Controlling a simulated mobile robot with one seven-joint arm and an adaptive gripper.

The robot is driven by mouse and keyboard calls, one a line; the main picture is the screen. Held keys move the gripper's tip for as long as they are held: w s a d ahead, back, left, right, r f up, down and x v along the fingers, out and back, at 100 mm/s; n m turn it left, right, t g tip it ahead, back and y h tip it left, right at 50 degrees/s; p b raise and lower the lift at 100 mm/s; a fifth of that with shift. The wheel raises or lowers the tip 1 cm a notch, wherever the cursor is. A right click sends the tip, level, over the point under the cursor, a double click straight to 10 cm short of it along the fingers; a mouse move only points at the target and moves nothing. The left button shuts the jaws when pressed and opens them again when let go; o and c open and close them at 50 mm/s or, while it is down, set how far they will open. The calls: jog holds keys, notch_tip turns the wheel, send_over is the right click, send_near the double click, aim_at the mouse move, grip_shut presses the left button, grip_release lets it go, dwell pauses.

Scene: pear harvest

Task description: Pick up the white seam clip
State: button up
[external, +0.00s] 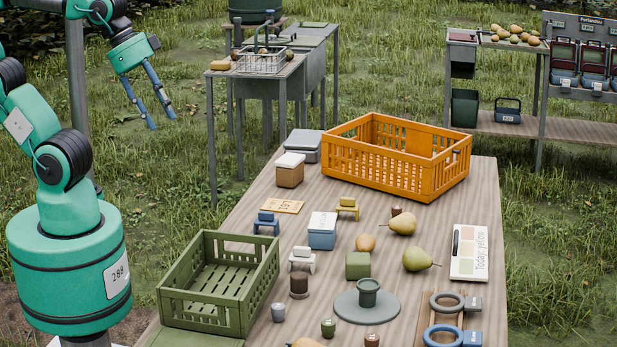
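The white seam clip (302,260) appears to be the small white piece standing on the wooden table, right of the green crate. Two pieces of similar shape stand farther back: a blue one (266,223) and a yellow one (347,208). My gripper (160,121) is at the upper left, raised in the air beyond the table's left side. Its two fingers are spread apart with nothing between them. It is well away from the white clip and touches nothing.
The green slatted crate (262,290) looks empty. A dark brown cylinder (299,285) stands just in front of the white clip, and a blue box (321,238) with a pale top just behind. Pears (416,259), a green block (358,265) and an orange crate (347,175) are also on the table.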

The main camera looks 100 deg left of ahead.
dwell(0.3)
jog(key=g+p, duration=0.6)
jog(key=p, duration=0.1)
send_over(301, 248)
notch_tip(301, 248, down, 21)
jog(key=shift+f+n, duration=0.2)
jog(key=shift+n, duration=0.1)
jog(key=shift+d, duration=0.1)
jog(key=shift+f+b, duration=0.75)
jog(key=shift+f, duration=3.5)
